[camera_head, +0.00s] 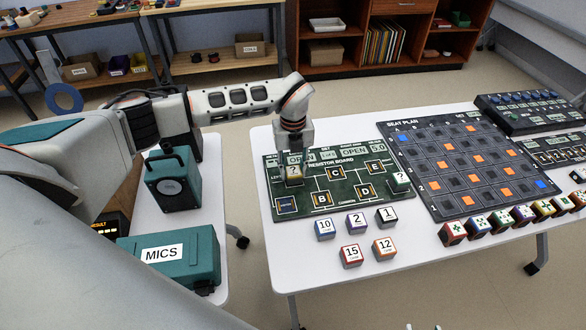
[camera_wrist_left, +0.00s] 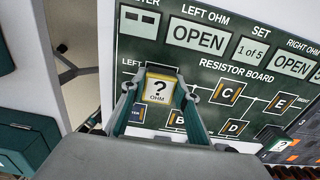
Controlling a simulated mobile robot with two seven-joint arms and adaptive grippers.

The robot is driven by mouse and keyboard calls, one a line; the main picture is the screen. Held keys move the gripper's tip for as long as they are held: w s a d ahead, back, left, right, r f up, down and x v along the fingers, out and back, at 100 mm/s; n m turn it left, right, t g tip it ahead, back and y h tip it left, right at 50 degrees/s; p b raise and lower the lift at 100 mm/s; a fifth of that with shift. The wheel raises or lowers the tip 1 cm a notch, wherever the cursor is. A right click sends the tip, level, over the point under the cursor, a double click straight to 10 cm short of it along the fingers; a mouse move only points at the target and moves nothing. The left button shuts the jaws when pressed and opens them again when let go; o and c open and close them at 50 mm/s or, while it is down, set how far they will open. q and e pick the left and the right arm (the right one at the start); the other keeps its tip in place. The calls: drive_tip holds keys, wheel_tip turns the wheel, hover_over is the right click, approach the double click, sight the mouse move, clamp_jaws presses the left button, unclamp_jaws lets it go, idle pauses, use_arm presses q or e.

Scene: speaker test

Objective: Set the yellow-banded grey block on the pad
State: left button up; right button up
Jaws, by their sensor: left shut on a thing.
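The yellow-banded grey block (camera_head: 294,175) has a white face with a question mark and "OHM". My left gripper (camera_head: 294,160) points down over the left part of the dark green resistor board (camera_head: 345,205) and is shut on this block. In the left wrist view the block (camera_wrist_left: 159,88) sits between both fingertips (camera_wrist_left: 158,92). I cannot tell whether it touches the board.
A green-banded question-mark block (camera_head: 400,180) stands at the board's right. Numbered blocks (camera_head: 357,222) stand in front of the board. The seat-plan board (camera_head: 470,165) lies to the right, with a row of coloured blocks (camera_head: 497,217). A teal MICS case (camera_head: 190,255) is on the left table.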

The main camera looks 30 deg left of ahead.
sight(293, 169)
use_arm(q)
drive_tip(key=shift+r, duration=0.1)
drive_tip(key=o, duration=1.1)
drive_tip(key=shift+f, duration=0.2)
drive_tip(key=shift+r, duration=0.15)
drive_tip(key=shift+r, duration=6.05)
